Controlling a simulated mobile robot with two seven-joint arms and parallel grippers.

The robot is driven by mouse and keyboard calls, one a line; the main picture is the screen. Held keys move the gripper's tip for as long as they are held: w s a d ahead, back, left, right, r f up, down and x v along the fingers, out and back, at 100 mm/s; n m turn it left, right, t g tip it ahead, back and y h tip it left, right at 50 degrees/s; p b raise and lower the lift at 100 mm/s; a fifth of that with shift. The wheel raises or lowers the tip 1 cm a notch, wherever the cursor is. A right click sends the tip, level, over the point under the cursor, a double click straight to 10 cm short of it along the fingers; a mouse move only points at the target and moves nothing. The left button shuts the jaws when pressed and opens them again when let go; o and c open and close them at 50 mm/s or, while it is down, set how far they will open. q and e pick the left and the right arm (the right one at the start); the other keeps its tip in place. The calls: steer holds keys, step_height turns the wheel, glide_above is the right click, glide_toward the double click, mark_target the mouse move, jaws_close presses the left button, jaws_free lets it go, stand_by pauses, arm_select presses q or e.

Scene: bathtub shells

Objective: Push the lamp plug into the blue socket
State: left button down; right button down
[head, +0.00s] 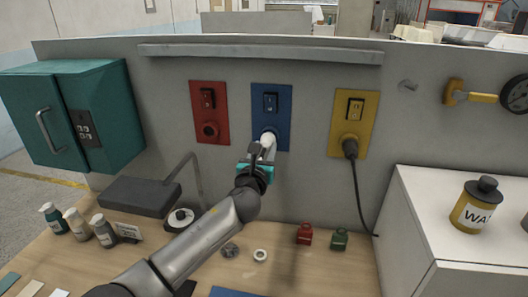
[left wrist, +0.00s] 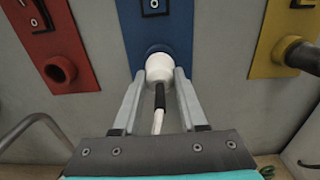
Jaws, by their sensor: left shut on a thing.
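The white lamp plug (head: 268,138) is at the front of the blue socket plate (head: 284,108) on the grey wall. In the left wrist view the plug (left wrist: 159,67) points straight at the round blue socket (left wrist: 150,49), and its front meets the socket's rim. How deep it sits is hidden by the plug body. My left gripper (head: 262,152) is shut on the plug, with one finger on each side, as the left wrist view also shows (left wrist: 159,78). A black sleeve and white cord (left wrist: 158,118) trail back between the fingers. My right gripper is not in view.
A red socket plate (head: 208,128) is left of the blue one. A yellow plate (head: 342,125) to the right holds a black plug (head: 349,148) with a hanging cord.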

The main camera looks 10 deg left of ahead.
arm_select(q)
steer(key=shift+w, duration=0.25)
steer(key=shift+w+r, duration=0.1)
steer(key=shift+w, duration=0.1)
steer(key=shift+c, duration=1.8)
jaws_free()
steer(key=s, duration=1.5)
steer(key=shift+s, duration=0.15)
